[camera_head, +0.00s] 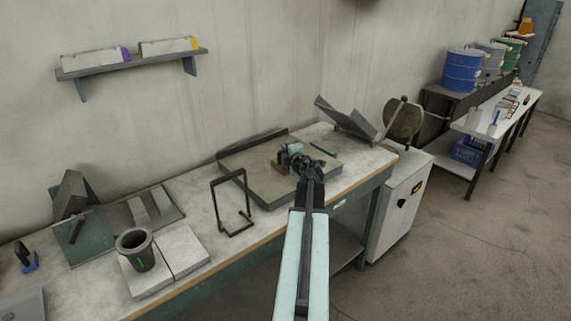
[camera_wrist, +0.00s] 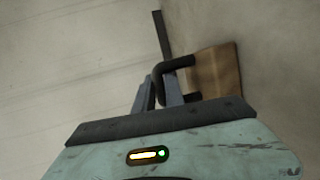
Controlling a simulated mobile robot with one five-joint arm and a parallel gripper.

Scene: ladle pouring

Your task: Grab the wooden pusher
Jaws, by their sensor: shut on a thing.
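The wooden pusher is a tan wooden board with a dark looped handle; its board (camera_wrist: 220,70) shows right of my fingers in the wrist view. My gripper (camera_wrist: 161,76) is shut on the dark handle, which passes by the fingertips. In the head view, the pusher's small brown board (camera_head: 279,168) is at the grey tray, just left of my gripper (camera_head: 291,156). My wrist hides part of the pusher there. I cannot tell whether the board touches the tray surface.
The grey tray (camera_head: 262,187) has a raised back edge. A black wire frame (camera_head: 215,205) stands left of it, and a dark crucible (camera_head: 138,248) on pale slabs is farther left. A tilted metal chute (camera_head: 346,118) is at right. A white cabinet (camera_head: 400,205) stands beside the bench.

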